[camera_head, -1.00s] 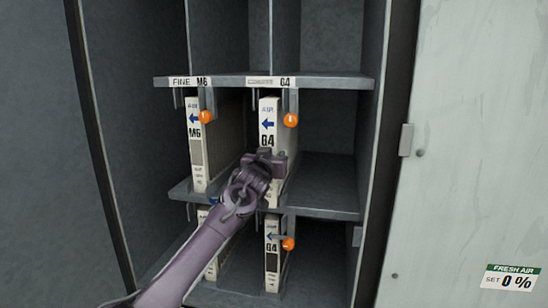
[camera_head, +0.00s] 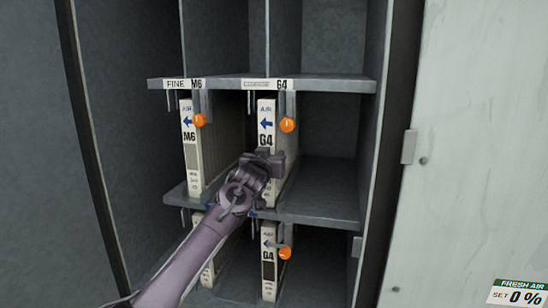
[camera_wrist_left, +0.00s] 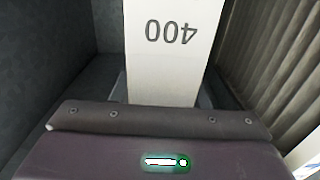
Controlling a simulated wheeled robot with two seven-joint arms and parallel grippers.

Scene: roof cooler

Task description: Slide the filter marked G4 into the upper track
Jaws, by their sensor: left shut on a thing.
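The upper filter marked G4 (camera_head: 265,122) stands upright in the upper right bay, under the shelf label G4. Its white front edge carries a blue arrow pointing left. My left gripper (camera_head: 262,164) is shut on the lower part of this front edge and hides some of it. In the left wrist view, a white edge printed 400 (camera_wrist_left: 172,50) rises upside down behind the gripper body. The upper track (camera_head: 320,86) runs along the shelf above. How far the filter sits in is hard to tell. The fingertips are hidden in the wrist view. My right gripper is not in view.
The filter marked M6 (camera_head: 191,150) stands to the left. Orange knobs hang at the upper M6 (camera_head: 200,121) and upper G4 (camera_head: 287,124). Another G4 filter (camera_head: 269,262) stands below, partly behind its orange knob. A pale door panel (camera_head: 465,150) is at right.

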